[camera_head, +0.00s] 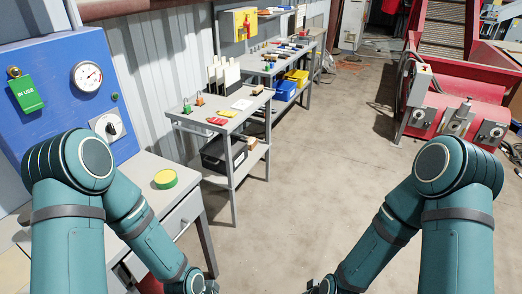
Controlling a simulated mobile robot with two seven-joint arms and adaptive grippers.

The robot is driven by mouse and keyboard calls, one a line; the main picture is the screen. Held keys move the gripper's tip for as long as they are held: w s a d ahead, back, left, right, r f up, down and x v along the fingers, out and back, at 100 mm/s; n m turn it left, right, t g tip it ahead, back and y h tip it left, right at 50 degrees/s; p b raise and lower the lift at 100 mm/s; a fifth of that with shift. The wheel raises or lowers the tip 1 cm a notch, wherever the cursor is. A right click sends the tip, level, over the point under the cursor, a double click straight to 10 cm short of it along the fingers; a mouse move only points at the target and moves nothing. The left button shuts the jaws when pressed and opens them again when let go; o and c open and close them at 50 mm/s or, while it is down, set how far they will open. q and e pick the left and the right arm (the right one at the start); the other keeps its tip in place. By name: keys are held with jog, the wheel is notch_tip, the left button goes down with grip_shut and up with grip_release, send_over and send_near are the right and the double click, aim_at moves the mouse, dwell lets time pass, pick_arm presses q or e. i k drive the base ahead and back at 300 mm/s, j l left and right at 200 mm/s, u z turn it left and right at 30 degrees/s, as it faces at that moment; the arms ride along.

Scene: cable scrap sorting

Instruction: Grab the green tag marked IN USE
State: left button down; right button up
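The green tag (27,94) marked IN USE hangs on the front of a blue panel (50,53), at the upper left. It hangs below a small yellow, brass-looking knob (14,72). Both of my arms reach down and forward, away from the tag. My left gripper (207,287) is only partly visible at the bottom edge, low beside the near table. My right gripper (314,287) is also cut off at the bottom edge. The fingers of both are too hidden to read. Neither gripper is near the tag.
The blue panel also carries a gauge (87,76) and a rotary switch (109,125). A yellow-green round item (165,179) lies on the near table (150,204). A tool cart (222,127) stands beyond. A red machine (460,105) is at right. The middle floor is clear.

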aim_at(24, 90)
jog(key=u, duration=1.45)
jog(key=i+j+z, duration=0.1)
jog(key=z, duration=0.4)
